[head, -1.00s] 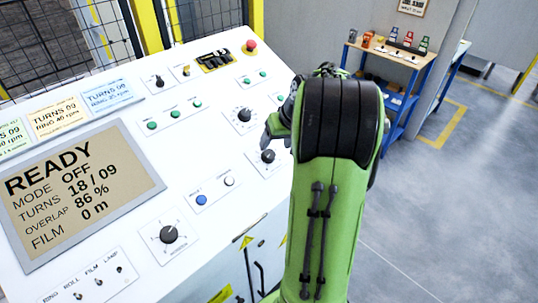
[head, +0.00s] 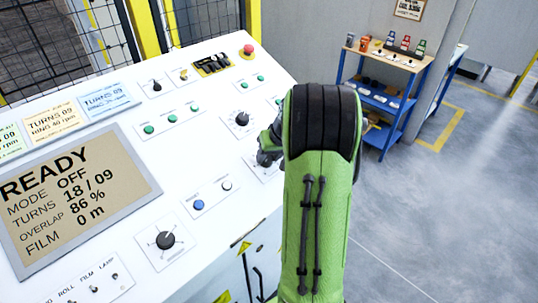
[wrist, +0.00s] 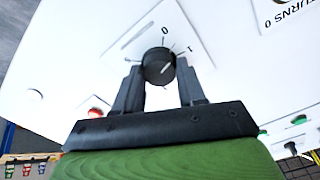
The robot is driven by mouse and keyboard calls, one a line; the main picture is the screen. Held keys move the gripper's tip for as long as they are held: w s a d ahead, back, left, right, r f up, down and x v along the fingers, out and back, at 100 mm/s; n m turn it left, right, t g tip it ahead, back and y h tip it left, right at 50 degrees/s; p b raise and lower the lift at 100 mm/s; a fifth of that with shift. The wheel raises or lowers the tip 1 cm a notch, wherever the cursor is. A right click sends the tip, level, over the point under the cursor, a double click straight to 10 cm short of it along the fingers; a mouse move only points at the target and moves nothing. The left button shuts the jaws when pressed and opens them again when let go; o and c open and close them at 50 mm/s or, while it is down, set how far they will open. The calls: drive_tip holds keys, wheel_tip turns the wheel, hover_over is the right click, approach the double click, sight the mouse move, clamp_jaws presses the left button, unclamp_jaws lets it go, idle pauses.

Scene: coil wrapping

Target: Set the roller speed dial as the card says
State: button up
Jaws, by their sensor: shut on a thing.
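My gripper (wrist: 158,85) is shut on a black knob (wrist: 158,65) on the white sloping panel, one finger on each side of it. The knob has a pale pointer line, and the marks 0 and 1 are printed beside it on its plate. In the head view my gripper (head: 267,150) is at the panel's right side, mostly hidden by my green arm. A dial with a ring of marks (head: 242,119) sits just above it, untouched. Yellow and blue cards (head: 109,98) stand above the display; their small print is partly unreadable. The held knob's name is not readable.
The display (head: 75,200) reads READY, MODE OFF, TURNS 18 / 09, OVERLAP 86 %, FILM 0 m. Another large black knob (head: 166,240), a blue button (head: 199,204) and a red emergency button (head: 249,49) are on the panel. A blue-framed shelf (head: 385,90) stands behind; open floor lies right.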

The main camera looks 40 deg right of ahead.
drive_tip(key=m+p, duration=0.1)
drive_tip(key=m, duration=0.1)
drive_tip(key=shift+r+m, duration=0.15)
drive_tip(key=shift+m, duration=0.25)
drive_tip(key=m+p, duration=0.1)
drive_tip(key=m, duration=0.1)
drive_tip(key=shift+m, duration=0.3)
drive_tip(key=shift+d, duration=0.1)
drive_tip(key=o, duration=1.1)
drive_tip(key=shift+c, duration=0.2)
drive_tip(key=p+v, duration=0.2)
drive_tip(key=v, duration=1.3)
drive_tip(key=shift+s+r, duration=0.2)
drive_tip(key=shift+r, duration=0.05)
